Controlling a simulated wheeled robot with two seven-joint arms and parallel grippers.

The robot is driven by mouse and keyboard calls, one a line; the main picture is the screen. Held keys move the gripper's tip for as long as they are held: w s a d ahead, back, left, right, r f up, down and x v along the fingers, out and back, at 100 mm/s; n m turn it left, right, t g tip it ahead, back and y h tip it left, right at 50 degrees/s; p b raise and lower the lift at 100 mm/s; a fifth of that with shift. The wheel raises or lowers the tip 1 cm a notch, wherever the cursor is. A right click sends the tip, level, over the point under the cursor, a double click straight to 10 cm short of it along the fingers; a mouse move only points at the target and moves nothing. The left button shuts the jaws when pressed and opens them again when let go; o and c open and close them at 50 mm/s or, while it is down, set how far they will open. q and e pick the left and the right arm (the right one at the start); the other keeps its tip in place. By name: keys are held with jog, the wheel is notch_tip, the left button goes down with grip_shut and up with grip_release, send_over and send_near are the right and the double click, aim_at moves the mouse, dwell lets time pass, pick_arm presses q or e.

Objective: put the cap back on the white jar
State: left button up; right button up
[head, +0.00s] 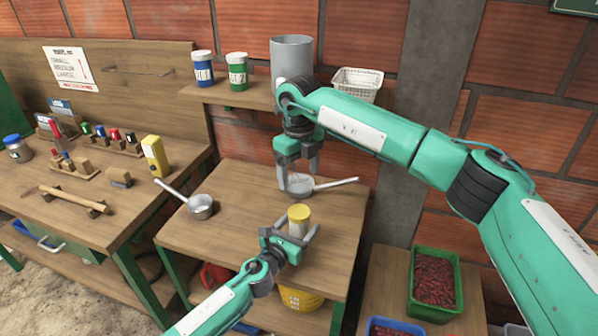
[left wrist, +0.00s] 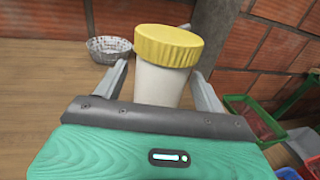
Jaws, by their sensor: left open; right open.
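The white jar (head: 299,230) stands upright near the right front of the middle table. Its yellow cap (head: 299,212) sits on top of it; I cannot tell whether it is fully seated. The jar (left wrist: 160,84) and cap (left wrist: 169,45) also show close up in the left wrist view. My left gripper (head: 299,236) is open, with its fingers on either side of the jar; contact is not clear. My right gripper (head: 298,178) is open and empty, above and behind the jar, over a long-handled strainer (head: 301,188).
A saucepan (head: 201,207) stands left on the same table. A shelf behind holds a blue jar (head: 203,72), a green jar (head: 237,75), a grey cylinder (head: 292,55) and a white basket (head: 357,84). A green crate of red berries (head: 457,290) stands right.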

pick_arm(q)
jog(key=v, duration=1.1)
jog(key=shift+s+a+b, duration=0.2)
jog(key=shift+s+b, duration=0.1)
